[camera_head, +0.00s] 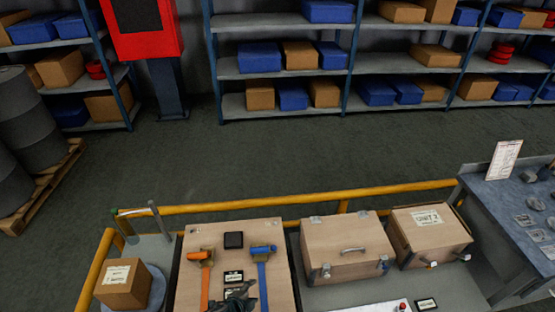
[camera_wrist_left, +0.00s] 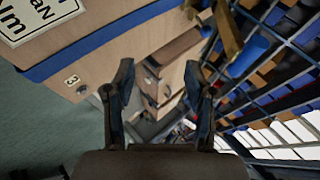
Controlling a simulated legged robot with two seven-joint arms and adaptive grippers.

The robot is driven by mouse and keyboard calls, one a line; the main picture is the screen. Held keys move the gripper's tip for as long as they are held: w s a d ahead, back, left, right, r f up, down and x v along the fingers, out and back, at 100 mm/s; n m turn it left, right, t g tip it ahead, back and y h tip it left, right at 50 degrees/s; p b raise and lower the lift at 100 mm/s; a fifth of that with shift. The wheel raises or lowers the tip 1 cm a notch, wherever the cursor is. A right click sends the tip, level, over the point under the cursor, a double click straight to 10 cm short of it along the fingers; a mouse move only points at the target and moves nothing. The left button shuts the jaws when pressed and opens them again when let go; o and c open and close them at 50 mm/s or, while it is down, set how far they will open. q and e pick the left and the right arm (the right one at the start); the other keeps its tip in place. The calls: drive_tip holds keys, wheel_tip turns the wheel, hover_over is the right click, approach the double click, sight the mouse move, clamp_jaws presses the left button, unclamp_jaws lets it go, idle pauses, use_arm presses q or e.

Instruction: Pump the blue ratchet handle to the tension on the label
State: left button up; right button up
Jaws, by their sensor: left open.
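In the head view a wooden panel (camera_head: 187,295) holds two ratchet handles. The blue ratchet handle (camera_head: 262,250) has a blue grip on top and a blue shaft, on the panel's right half. An orange ratchet handle (camera_head: 202,256) stands on the left half. My left gripper (camera_head: 238,292) is dark and low between the two handles, nearer the blue one; contact cannot be told. In the left wrist view its fingers (camera_wrist_left: 158,78) are apart with nothing seen between them. A white label (camera_wrist_left: 38,15) with large, partly cut-off lettering shows at upper left. My right gripper is out of view.
Wooden crates (camera_head: 345,247) stand to the right, a cardboard box (camera_head: 123,284) to the left. A yellow rail (camera_head: 280,199) runs behind. Open floor lies beyond.

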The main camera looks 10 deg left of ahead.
use_arm(q)
drive_tip(key=s+a+n+g+y, duration=0.1)
drive_tip(key=s+a+n+g, duration=0.2)
drive_tip(key=s+n, duration=0.55)
drive_tip(key=s+a+n+g+y, duration=0.1)
drive_tip(key=s+a+n+g, duration=0.15)
drive_tip(key=s+n, duration=0.6)
drive_tip(key=s+f+m+g, duration=0.1)
drive_tip(key=s+f, duration=0.1)
drive_tip(key=f, duration=1.1)
drive_tip(key=s+f+m, duration=0.2)
drive_tip(key=s+f, duration=0.1)
drive_tip(key=f, duration=1)
drive_tip(key=s+a+f+g, duration=0.1)
drive_tip(key=s+a+f, duration=0.1)
drive_tip(key=s+f, duration=1.3)
drive_tip(key=shift+s+a+y, duration=0.3)
drive_tip(key=shift+s+a, duration=0.05)
drive_tip(key=shift+s, duration=0.75)
